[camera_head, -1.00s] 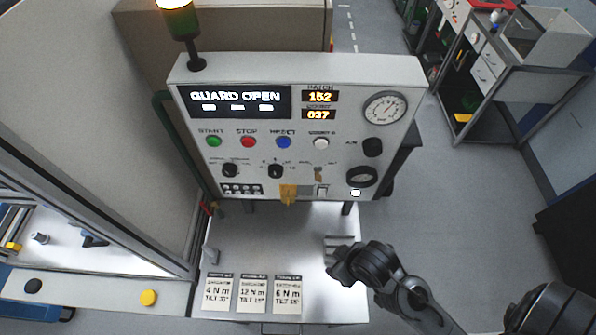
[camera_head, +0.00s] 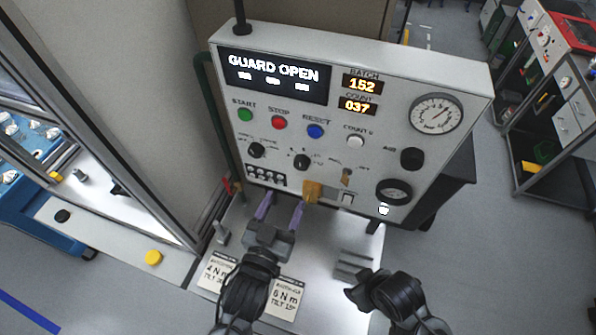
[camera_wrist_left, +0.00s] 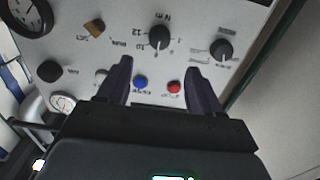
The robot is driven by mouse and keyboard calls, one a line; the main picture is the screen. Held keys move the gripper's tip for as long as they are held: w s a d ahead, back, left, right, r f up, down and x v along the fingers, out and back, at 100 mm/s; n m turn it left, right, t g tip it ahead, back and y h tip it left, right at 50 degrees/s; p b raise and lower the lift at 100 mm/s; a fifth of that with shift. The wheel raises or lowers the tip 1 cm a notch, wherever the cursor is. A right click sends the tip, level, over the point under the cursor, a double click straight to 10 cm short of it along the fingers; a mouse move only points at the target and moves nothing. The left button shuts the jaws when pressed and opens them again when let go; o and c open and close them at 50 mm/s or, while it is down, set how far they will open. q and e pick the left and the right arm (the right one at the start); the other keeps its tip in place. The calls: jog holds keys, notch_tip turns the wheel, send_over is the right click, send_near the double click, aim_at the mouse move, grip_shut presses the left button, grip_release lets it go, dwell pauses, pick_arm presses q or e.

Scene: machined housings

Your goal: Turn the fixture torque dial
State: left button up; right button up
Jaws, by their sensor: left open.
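The torque dial is a black knob (camera_head: 302,161) on the upright control panel, below the blue button. In the left wrist view this knob (camera_wrist_left: 160,43) sits under a scale marked N m, with its pointer near 10 and 12. My left gripper (camera_head: 281,210) is open and empty, its purple fingers pointing up at the panel, below the dial in the head view. In the left wrist view its fingertips (camera_wrist_left: 160,66) lie either side of the dial's line, apart from it. My right gripper (camera_head: 352,270) is low at the right; its jaw gap is unclear.
A second black knob (camera_head: 257,150) is left of the dial. A yellow-brown part (camera_head: 312,191) and a row of small switches (camera_head: 266,176) sit below. Torque cards (camera_head: 286,298) lie on the bench, partly hidden by my left arm. The panel screen (camera_head: 274,76) reads GUARD OPEN.

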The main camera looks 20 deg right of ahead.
aim_at(300, 166)
pick_arm(q)
jog(key=p+x, duration=0.2)
jog(key=x, duration=0.6)
jog(key=shift+w+d+r, duration=0.15)
jog(key=shift+w+d, duration=0.05)
jog(key=shift+d, duration=0.05)
jog(key=shift+x, duration=0.8)
jog(key=c, duration=1)
